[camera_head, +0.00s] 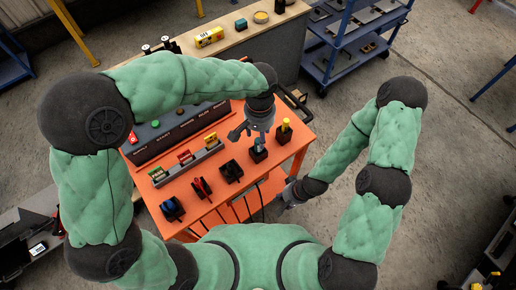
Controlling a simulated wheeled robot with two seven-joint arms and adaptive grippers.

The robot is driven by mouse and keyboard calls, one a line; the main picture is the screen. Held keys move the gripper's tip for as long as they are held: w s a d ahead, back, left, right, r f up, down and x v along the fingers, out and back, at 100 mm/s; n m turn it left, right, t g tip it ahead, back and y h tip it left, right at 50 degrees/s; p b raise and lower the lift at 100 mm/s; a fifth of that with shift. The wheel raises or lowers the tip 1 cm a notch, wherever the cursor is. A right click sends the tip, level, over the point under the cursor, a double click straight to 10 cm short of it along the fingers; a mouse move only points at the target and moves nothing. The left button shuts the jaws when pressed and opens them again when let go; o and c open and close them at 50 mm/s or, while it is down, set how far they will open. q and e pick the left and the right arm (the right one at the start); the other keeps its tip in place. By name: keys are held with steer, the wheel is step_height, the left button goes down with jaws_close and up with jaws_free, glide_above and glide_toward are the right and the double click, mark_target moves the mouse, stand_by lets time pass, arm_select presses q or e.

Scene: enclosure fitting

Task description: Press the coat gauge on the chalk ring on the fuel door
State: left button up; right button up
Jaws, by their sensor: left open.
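My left gripper (249,136) is open and points down over the right part of the orange table. Below it, a dark holder with a grey-blue tool (259,146) stands upright; a gap between them is hard to judge. A holder with a yellow-topped tool (285,129) stands just to the right. I cannot tell which of the tools is the coat gauge. I cannot make out a fuel door or a chalk ring. My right gripper (289,196) hangs low by the table's right edge, small and partly hidden; its jaws are unclear.
The orange table (298,146) also bears blue (172,209), red (201,187) and black (231,171) items along its front. A grey rack (187,168) holds green, red and yellow pieces. A dark panel (175,134) stands behind. A wooden bench (235,32) and blue cart (345,45) lie beyond.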

mark_target(258, 145)
arm_select(q)
steer(key=f+b, duration=0.1)
steer(key=f, duration=0.2)
steer(key=f+b, duration=0.1)
steer(key=f, duration=0.2)
steer(key=shift+s+a+f, duration=0.15)
steer(key=shift+s+f, duration=0.05)
steer(key=shift+f, duration=0.1)
jaws_close()
